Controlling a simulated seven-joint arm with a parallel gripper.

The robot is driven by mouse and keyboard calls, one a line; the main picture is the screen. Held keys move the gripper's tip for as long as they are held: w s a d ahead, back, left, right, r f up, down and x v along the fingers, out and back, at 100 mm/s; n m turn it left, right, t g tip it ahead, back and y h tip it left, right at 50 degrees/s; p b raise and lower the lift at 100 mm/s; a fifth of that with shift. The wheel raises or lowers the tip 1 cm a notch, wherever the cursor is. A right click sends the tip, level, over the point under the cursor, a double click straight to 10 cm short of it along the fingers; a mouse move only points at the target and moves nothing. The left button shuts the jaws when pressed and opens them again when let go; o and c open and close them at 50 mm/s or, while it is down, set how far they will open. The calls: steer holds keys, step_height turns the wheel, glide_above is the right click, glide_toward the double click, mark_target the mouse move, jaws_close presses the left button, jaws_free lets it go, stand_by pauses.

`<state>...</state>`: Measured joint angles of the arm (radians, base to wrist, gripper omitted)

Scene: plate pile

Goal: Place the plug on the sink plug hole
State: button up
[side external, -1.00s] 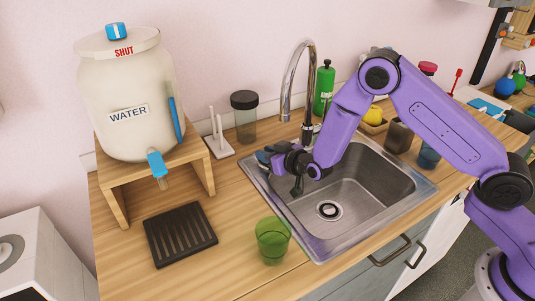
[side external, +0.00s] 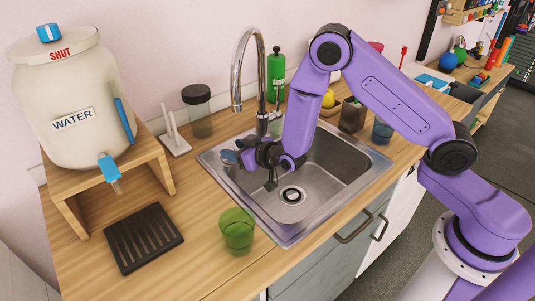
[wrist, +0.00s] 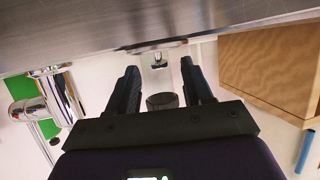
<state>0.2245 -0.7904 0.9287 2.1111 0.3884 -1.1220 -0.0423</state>
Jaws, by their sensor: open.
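The sink plug hole (side external: 291,195) shows as a round drain with a dark centre in the floor of the metal sink (side external: 322,212). A small greyish disc (side external: 229,157), which looks like the plug, is at the sink's back left rim. A flat grey disc edge also shows against the metal in the wrist view (wrist: 152,46). My gripper (side external: 243,158) is low over the left side of the sink, pointing towards that disc. In the wrist view its two dark fingers (wrist: 160,66) are apart, with the disc just beyond their tips. The disc is partly hidden in the side view.
The tap (side external: 262,80) rises behind my gripper. A dark-lidded jar (side external: 200,119) and a white peg stand (side external: 174,140) are at the back left. A green cup (side external: 237,230) stands in front, beside a black rack (side external: 143,237). The sink basin looks clear.

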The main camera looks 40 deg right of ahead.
steer(key=v, duration=1.3)
